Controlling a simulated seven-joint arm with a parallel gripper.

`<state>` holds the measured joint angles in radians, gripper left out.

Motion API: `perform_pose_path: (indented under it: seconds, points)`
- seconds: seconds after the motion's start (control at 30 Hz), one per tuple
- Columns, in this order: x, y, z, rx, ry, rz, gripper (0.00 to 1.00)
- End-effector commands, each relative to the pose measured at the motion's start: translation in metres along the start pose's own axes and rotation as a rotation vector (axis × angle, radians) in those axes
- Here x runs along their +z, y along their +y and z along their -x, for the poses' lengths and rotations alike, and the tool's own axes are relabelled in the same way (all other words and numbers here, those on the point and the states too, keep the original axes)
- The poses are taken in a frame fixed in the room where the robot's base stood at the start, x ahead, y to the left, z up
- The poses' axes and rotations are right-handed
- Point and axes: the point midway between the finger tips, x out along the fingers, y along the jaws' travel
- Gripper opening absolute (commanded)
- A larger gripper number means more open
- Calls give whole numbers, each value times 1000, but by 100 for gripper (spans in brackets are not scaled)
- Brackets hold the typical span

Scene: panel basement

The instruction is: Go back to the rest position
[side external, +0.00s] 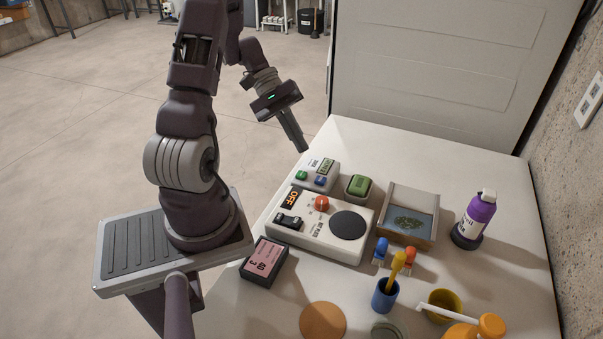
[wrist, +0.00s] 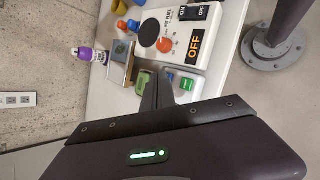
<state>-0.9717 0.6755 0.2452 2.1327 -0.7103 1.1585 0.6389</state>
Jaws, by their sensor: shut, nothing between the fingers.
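My gripper (side external: 304,149) is shut and empty in the side external view. It points down and to the right, in the air by the table's far left edge, above and beyond the small box with green and blue buttons. In the wrist view the shut fingers of my gripper (wrist: 152,98) show dark against that button box (wrist: 183,83). The hot plate (side external: 322,226) is a white box with a dark round plate, an orange-red knob, a black switch and an orange "OFF" display. It also shows in the wrist view (wrist: 185,45).
Around the hot plate on the white table (side external: 400,150) are a green box (side external: 358,186), a tray (side external: 410,210), a purple bottle (side external: 477,214), a blue cup (side external: 385,295), a yellow cup (side external: 446,304) and a pink-faced timer (side external: 264,262). A white panel stands behind. The table's far side is clear.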

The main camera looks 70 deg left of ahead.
Motion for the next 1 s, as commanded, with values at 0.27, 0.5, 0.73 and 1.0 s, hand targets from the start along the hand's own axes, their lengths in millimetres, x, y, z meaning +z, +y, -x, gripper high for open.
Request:
perform_pose_path:
  seconds: [0.27,0.5,0.73,1.0]
  points:
    - [0,0,0,0,0,0,0]
    - [0,0,0,1,0,0,0]
    - [17,18,0,-53,5,-67,0]
    - [182,79,-9,-467,188,-675,0]
